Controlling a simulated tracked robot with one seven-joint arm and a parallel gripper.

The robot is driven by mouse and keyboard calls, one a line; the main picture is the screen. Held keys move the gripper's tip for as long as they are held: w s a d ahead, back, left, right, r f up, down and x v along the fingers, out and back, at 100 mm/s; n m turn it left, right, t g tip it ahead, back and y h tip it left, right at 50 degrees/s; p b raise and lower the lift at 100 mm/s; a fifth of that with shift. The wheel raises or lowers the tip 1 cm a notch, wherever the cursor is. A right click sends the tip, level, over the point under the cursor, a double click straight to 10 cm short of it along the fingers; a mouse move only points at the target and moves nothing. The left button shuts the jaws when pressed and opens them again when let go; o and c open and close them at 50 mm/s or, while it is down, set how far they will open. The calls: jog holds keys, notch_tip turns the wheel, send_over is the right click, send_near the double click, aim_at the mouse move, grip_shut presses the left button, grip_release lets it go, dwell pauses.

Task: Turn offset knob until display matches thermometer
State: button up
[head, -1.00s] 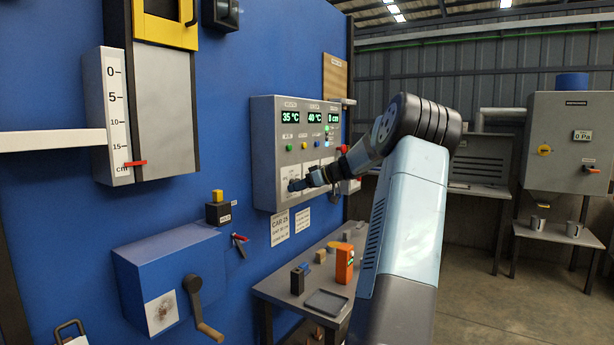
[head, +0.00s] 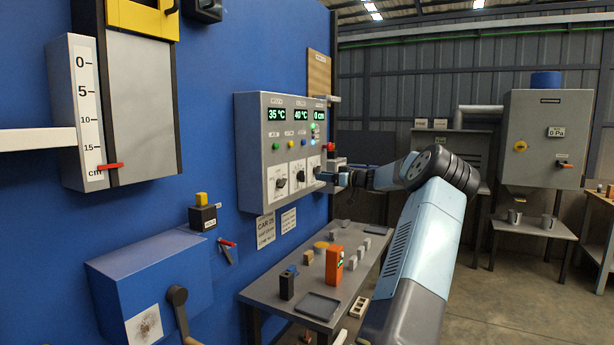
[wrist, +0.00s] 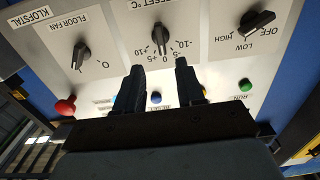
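The control panel (head: 262,150) on the blue wall has green displays reading 35 °C (head: 277,114), 40 °C (head: 301,115) and 0 cm. The black offset knob (wrist: 160,36) is the middle of three knobs in the wrist view, which shows the labels upside down. Its pointer is near the 0 and +5 marks; the exact setting is unclear. My gripper (wrist: 162,72) is open, its two fingers apart below the offset knob in the picture, empty and seemingly not touching it. In the head view my gripper (head: 328,178) is beside the panel's right side. No thermometer is clearly identifiable.
The wrist view also shows the floor fan knob (wrist: 81,53), the OFF/LOW/HIGH knob (wrist: 256,23), a red button (wrist: 65,106), a blue button (wrist: 155,97) and a green button (wrist: 245,85). Below the panel, a grey table (head: 262,295) holds an orange device (head: 334,264) and small blocks.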

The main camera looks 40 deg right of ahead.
aim_at(301, 176)
jog(key=x, duration=0.8)
jog(key=shift+w+a, duration=0.2)
